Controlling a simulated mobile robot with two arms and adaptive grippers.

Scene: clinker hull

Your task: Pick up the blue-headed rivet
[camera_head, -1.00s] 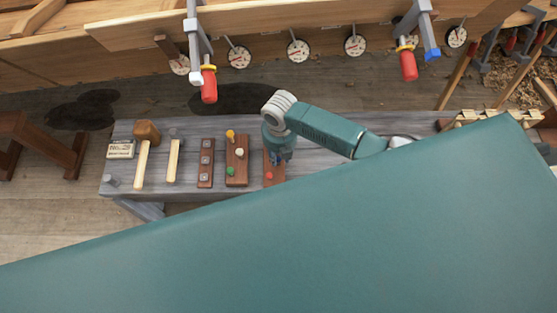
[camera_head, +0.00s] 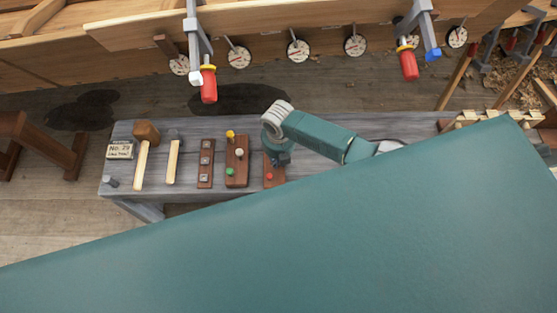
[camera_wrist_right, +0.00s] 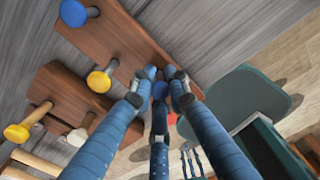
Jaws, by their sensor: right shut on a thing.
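In the right wrist view, my right gripper (camera_wrist_right: 161,78) is closed around a small blue head (camera_wrist_right: 160,90), which looks like the blue-headed rivet. The fingertips meet over the edge of a brown wooden rack (camera_wrist_right: 135,40); I cannot tell whether the rivet is clear of it. My left gripper is not in view.
A neighbouring rack (camera_head: 237,182) holds yellow, white and green rivets. Further left on the grey bench (camera_head: 320,170) are a narrow block (camera_head: 205,172), a hammer (camera_head: 174,160) and a mallet (camera_head: 144,150). Red-handled clamps (camera_head: 208,85) hang from the hull above.

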